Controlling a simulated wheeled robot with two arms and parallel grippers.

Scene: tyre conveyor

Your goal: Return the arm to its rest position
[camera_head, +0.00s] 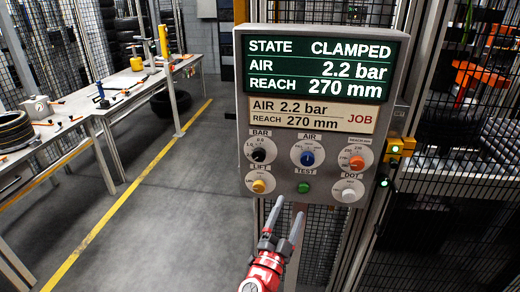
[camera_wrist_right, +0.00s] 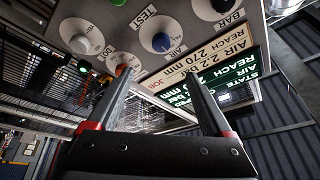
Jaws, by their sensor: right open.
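My right gripper (camera_head: 284,222) is in front of the lower edge of the control panel (camera_head: 243,130) in the head view. Its two fingers are apart and nothing is between them. In the right wrist view the open fingers (camera_wrist_right: 158,100) point up toward the panel from below, with its knobs and screen upside down. The panel's screen (camera_head: 318,68) reads STATE CLAMPED, AIR 2.2 bar, REACH 270 mm. The job card (camera_head: 312,113) below it reads AIR 2.2 bar, REACH 270 mm. My left gripper is not in view.
A green button (camera_head: 304,187) and several dials are on the panel. Wire fencing (camera_head: 455,150) stands behind and to the right. A workbench (camera_head: 95,108) with tools and a tyre (camera_head: 14,130) stands at the left. The grey floor (camera_head: 165,220) between bench and panel is clear.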

